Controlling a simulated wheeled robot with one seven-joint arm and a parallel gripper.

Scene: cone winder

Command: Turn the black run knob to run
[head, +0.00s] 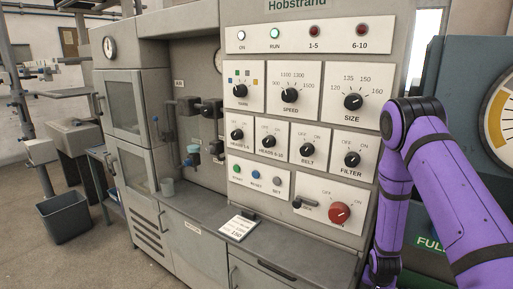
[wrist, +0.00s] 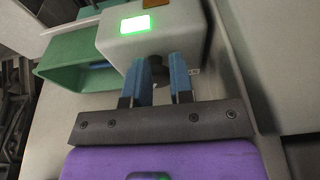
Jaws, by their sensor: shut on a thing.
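In the wrist view, my gripper (wrist: 163,65) has its two blue fingers on either side of a black knob (wrist: 158,73). The fingers are shut on it. The knob is on a grey box (wrist: 168,37) with a lit green display (wrist: 135,24). The knob's pointer and markings are hidden or too dark to read. In the head view, my purple arm reaches down at the right, and my gripper and this knob are out of sight.
A green bin (wrist: 75,62) lies left of the grey box. In the head view, the winder panel (head: 300,75) carries several black knobs and a red main knob (head: 340,213). The run lamp (head: 275,33) looks lit. A round gauge (head: 499,115) is at the far right.

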